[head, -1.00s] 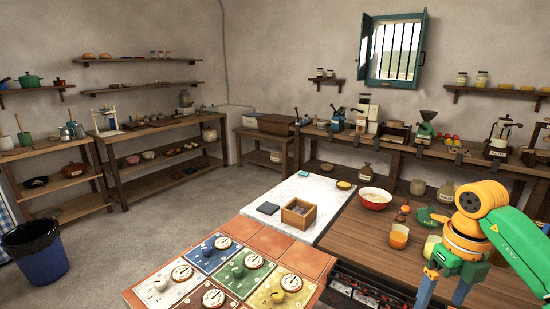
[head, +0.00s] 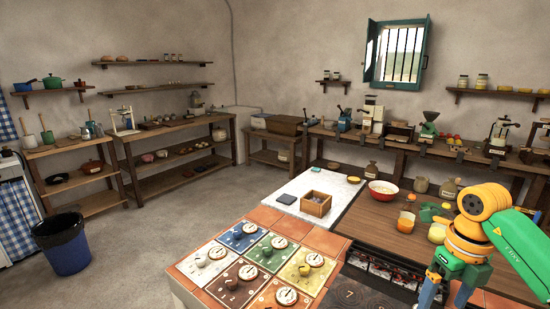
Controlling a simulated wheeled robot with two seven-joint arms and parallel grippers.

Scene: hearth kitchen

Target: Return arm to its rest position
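My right arm comes in from the right edge in the head view, green and orange. Its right gripper (head: 442,294) hangs down over the front right of the counter, beside the dark cooktop. The two fingers stand apart with a gap between them, and I see nothing held. The fingertips are near the lower picture edge. My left arm and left gripper are out of view.
A tiled counter (head: 186,291) with several knob panels is in front. A wooden box (head: 315,204) stands on the white slab (head: 300,188). A red-rimmed bowl (head: 381,190) and an orange jar (head: 405,222) stand on the wooden top. A blue bin (head: 62,243) is on the open floor at left.

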